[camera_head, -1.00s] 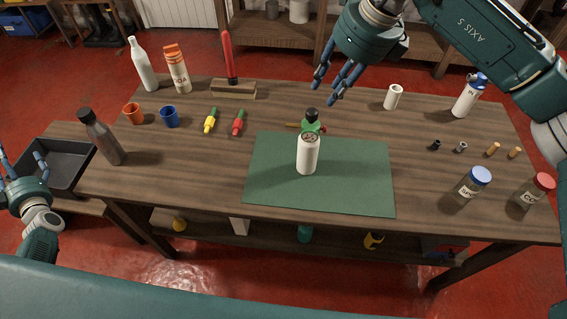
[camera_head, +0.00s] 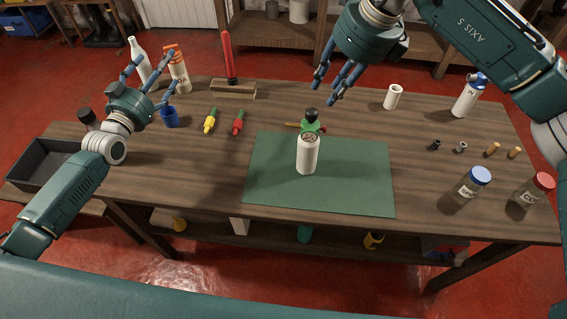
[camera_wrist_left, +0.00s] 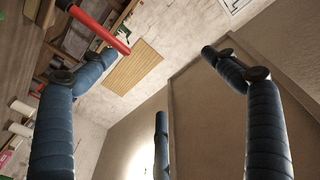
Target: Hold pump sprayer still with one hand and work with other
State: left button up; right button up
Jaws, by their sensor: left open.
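The pump sprayer (camera_head: 308,155) stands upright on the green mat (camera_head: 350,185). It has a white body, a green collar and a black top. My right gripper (camera_head: 338,88) hangs above the table behind the sprayer, fingers spread and apart from it, holding nothing. My left gripper (camera_head: 150,80) is over the left part of the table, open and empty, near the blue cup (camera_head: 170,118). Its spread blue fingers also show in the left wrist view (camera_wrist_left: 160,100), with nothing between them. The left hand and arm hide the orange cup and most of the dark bottle (camera_head: 86,117).
A white bottle (camera_head: 139,62), an orange-topped container (camera_head: 178,70) and a red upright tool on a wooden block (camera_head: 235,90) stand behind the left hand. Yellow (camera_head: 210,121) and red (camera_head: 238,122) small items lie mid-table. Jars (camera_head: 473,184) stand at right. A black tray (camera_head: 35,170) is left.

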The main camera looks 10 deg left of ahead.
pick_arm(q)
jog(key=s+d+f+m+g+h, duration=0.1)
jog(key=s+d+f+g+h, duration=0.1)
jog(key=d+f, duration=0.5)
jog(key=s+d+f+m+g+h, duration=0.1)
jog(key=s+d+f+g+h, duration=0.15)
jog(key=d, duration=0.85)
jog(key=m+g+h, duration=0.3)
jog(key=g, duration=0.2)
send_near(311, 155)
notch_tip(311, 155, down, 3)
jog(key=w, duration=0.2)
jog(key=shift+y, duration=0.25)
jog(key=x, duration=1)
jog(key=shift+d+r, duration=0.15)
jog(key=shift+d, duration=0.05)
jog(key=c, duration=1.6)
pick_arm(e)
jog(key=o, duration=0.3)
jog(key=shift+m+t, duration=0.4)
jog(key=shift+m, duration=0.2)
jog(key=x, duration=1)
jog(key=shift+s, duration=0.35)
